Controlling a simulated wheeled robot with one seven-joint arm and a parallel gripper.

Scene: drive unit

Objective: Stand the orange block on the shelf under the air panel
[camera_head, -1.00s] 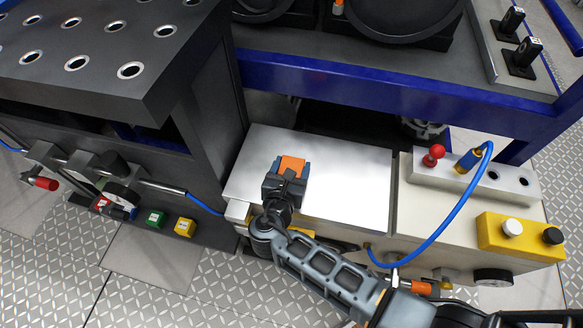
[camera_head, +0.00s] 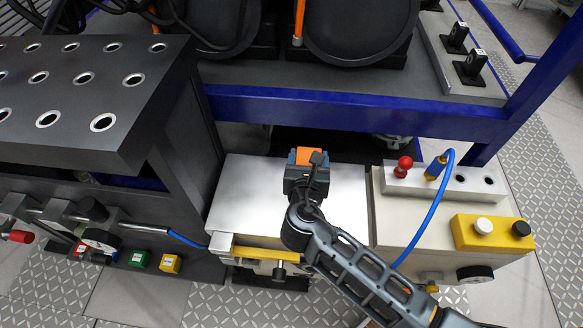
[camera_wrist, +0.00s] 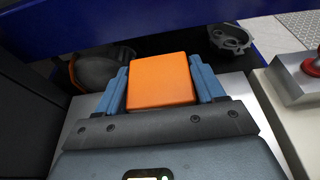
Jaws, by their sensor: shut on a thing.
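The orange block (camera_head: 309,156) is between the blue-grey fingers of my gripper (camera_head: 307,160), above the white metal top of a cabinet. In the wrist view the orange block (camera_wrist: 161,81) fills the gap between both fingers, so my gripper (camera_wrist: 162,84) is shut on it. The air panel seems to be the dark panel (camera_head: 95,208) at left with a gauge and pipe, but I cannot tell for sure. I cannot tell which surface is the shelf; a dark recess (camera_head: 275,138) opens behind the cabinet, under the blue beam.
The white cabinet top (camera_head: 240,185) is otherwise bare. To its right stands a box with a red knob (camera_head: 403,165), a blue hose (camera_head: 437,205) and a yellow button box (camera_head: 490,233). A blue beam (camera_head: 350,112) crosses behind. A dark perforated table (camera_head: 70,130) stands left.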

